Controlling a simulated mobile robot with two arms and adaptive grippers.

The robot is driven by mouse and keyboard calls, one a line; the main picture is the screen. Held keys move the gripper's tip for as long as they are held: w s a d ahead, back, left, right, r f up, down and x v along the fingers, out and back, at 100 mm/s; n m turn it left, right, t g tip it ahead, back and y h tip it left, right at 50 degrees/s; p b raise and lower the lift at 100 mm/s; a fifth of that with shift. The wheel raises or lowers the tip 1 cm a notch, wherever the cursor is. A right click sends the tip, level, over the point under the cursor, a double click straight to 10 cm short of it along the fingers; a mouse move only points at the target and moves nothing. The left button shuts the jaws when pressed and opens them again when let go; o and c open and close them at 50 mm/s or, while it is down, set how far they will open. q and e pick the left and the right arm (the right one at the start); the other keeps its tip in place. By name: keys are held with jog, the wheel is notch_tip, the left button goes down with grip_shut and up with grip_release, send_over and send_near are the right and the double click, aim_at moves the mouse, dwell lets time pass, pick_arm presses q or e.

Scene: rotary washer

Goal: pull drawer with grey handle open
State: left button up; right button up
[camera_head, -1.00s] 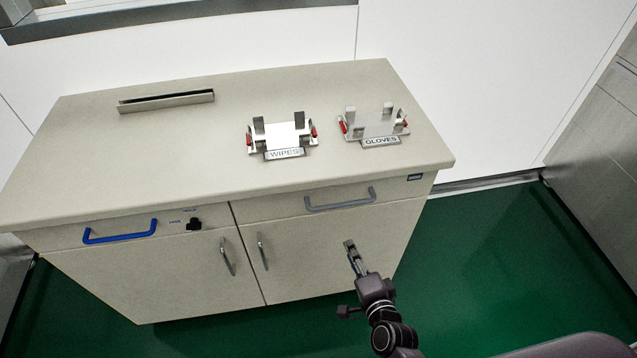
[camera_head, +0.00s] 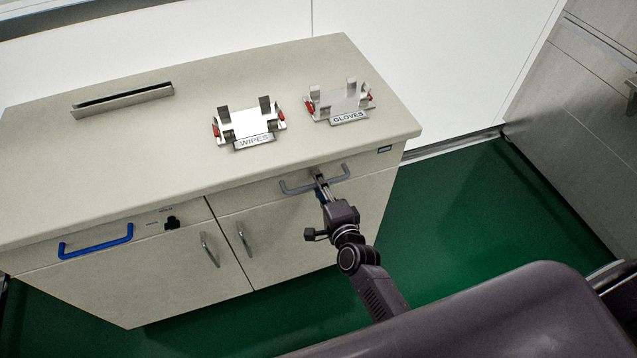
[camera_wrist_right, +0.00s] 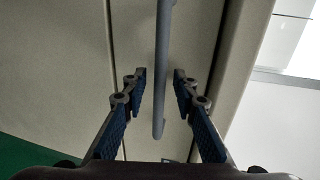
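The grey handle (camera_head: 315,180) is on the front of the right drawer (camera_head: 265,192), which is closed under the countertop. My right gripper (camera_head: 320,184) is at the middle of this handle in the head view. In the right wrist view, the grey handle (camera_wrist_right: 162,70) runs between the two blue-padded fingers of my right gripper (camera_wrist_right: 160,85). The fingers are apart, with a gap on each side of the bar. My left gripper is in neither view.
The left drawer has a blue handle (camera_head: 95,241) and a black lock (camera_head: 172,222). Two cupboard door handles (camera_head: 244,239) are below. A WIPES holder (camera_head: 248,122) and a GLOVES holder (camera_head: 340,100) stand on the countertop (camera_head: 190,155). Green floor (camera_head: 450,215) is clear at the right.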

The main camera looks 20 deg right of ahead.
jog(key=shift+c, duration=0.4)
grip_shut()
